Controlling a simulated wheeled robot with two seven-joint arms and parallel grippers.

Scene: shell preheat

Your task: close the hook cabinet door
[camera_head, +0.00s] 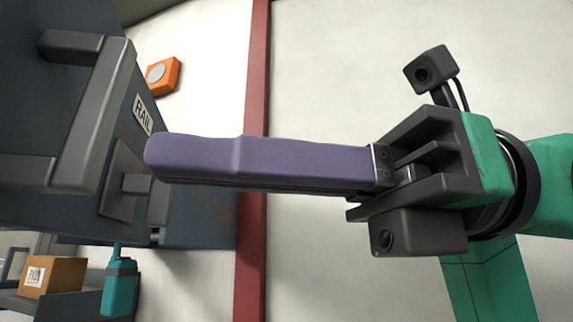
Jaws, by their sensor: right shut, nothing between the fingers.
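A dark blue-grey metal cabinet (200,218) fills the left of the head view, with a thick grey bar handle (97,115) on its face. A white label (143,114) on it seems to read "RAIL". I cannot tell whether this is the hook cabinet, or how far its door stands open. A grey latch-like block (137,185) sits on a plate right of the handle. My right gripper (157,160) reaches in from the right, its long purple fingers shut together and empty. Their tips overlap the cabinet's edge near the block; contact is unclear. My left gripper is out of view.
An orange box with a round grey button (162,75) is on the pale wall. A red vertical strip (255,75) runs down the wall behind my fingers. At lower left, a cardboard box (58,277) and a teal bottle (120,287) stand on a shelf.

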